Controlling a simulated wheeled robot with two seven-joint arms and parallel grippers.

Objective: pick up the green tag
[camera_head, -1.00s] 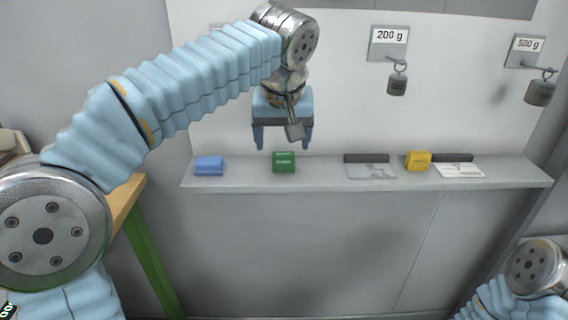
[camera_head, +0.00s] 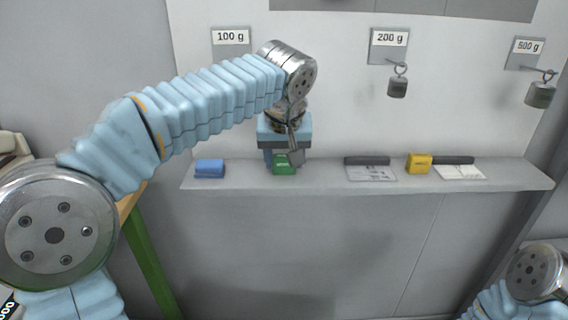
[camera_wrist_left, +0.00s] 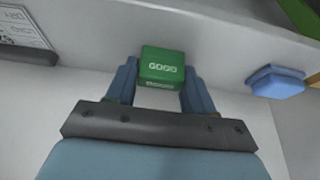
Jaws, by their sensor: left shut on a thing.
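The green tag (camera_head: 284,164) is a small block near the left part of the grey shelf in the head view. My left gripper (camera_head: 284,160) has come down over it from above and is shut on it. In the left wrist view the green tag (camera_wrist_left: 162,64), with white lettering, sits between the two blue fingers of the left gripper (camera_wrist_left: 160,85). I cannot tell whether the tag still touches the shelf. My right gripper is not in view; only part of my right arm shows at the lower right.
A blue block (camera_head: 209,168) lies on the shelf (camera_head: 330,183) to the left of the green tag. A yellow block (camera_head: 419,163) and flat cards lie to the right. Hanging weights, one a 200 g weight (camera_head: 397,86), stick out from the wall above.

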